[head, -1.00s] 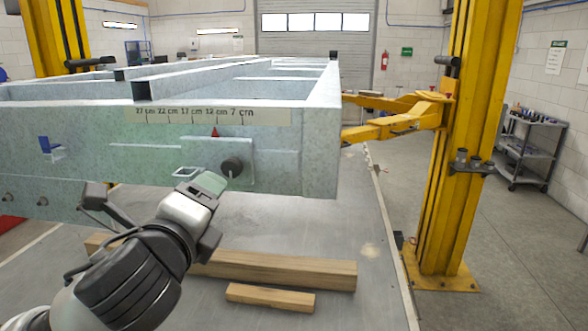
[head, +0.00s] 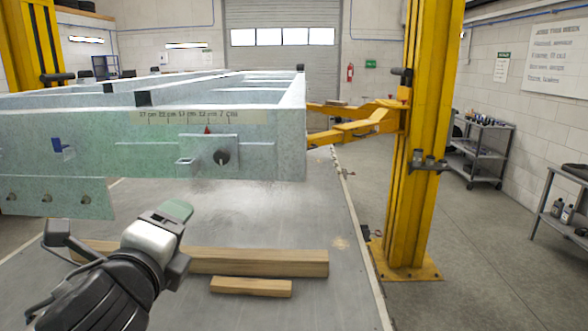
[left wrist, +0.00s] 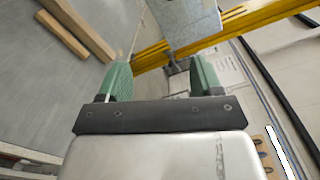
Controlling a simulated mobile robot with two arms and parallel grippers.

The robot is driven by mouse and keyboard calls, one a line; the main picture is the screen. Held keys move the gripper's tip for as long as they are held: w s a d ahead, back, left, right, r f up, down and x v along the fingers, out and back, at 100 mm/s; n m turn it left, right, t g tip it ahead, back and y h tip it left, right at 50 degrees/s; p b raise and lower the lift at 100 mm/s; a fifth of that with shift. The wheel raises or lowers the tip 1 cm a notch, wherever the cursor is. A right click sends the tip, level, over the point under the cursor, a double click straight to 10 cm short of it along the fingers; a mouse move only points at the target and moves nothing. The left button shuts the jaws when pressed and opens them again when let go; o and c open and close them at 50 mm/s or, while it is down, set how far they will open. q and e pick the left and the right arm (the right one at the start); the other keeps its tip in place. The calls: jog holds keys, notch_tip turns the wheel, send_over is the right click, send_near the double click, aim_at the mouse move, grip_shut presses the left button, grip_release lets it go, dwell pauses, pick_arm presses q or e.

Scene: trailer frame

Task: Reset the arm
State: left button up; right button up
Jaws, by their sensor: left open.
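My left gripper (head: 176,212) is in the lower left of the head view, in front of and below the trailer frame (head: 290,150). It is apart from the frame. In the left wrist view its two green fingers (left wrist: 160,80) stand wide apart with nothing between them. The frame's front face carries a centimetre scale (head: 190,117), a red pointer (head: 207,130) and a dark round knob (head: 221,157). My right gripper is in neither view.
A long wooden beam (head: 255,262) and a shorter wood block (head: 250,287) lie on the grey platform (head: 335,290) below the frame. A yellow lift post (head: 420,160) stands to the right, its arms reaching under the frame. Carts (head: 478,150) stand farther right. Open floor lies between.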

pick_arm(q)
jog(key=s+f+n+g, duration=0.25)
jog(key=f+n, duration=0.25)
jog(key=f, duration=0.6)
jog(key=s+f+n+g, duration=0.1)
jog(key=f+n+g, duration=0.35)
jog(key=f, duration=0.65)
jog(key=s+a+f+n+g, duration=0.3)
jog(key=s+f+n+g, duration=0.4)
jog(key=s+f+n, duration=0.8)
jog(key=s+f+m+g+b, duration=0.1)
jog(key=s+f+m+b, duration=0.15)
jog(key=f, duration=1.45)
jog(key=s+f+m+b, duration=0.1)
jog(key=s+f+b, duration=0.15)
jog(key=f, duration=1.55)
jog(key=s+a+f+b, duration=0.1)
jog(key=s+f+b, duration=0.1)
jog(key=s+f, duration=0.5)
jog(key=s+a+f+g+b, duration=0.1)
jog(key=s+a+f+b, duration=0.1)
jog(key=s+f, duration=0.6)
notch_tip(320, 180, down, 5)
jog(key=shift+s+a+r+g+y+b, duration=0.15)
jog(key=shift+g+y+b, duration=0.15)
jog(key=shift+b, duration=0.3)
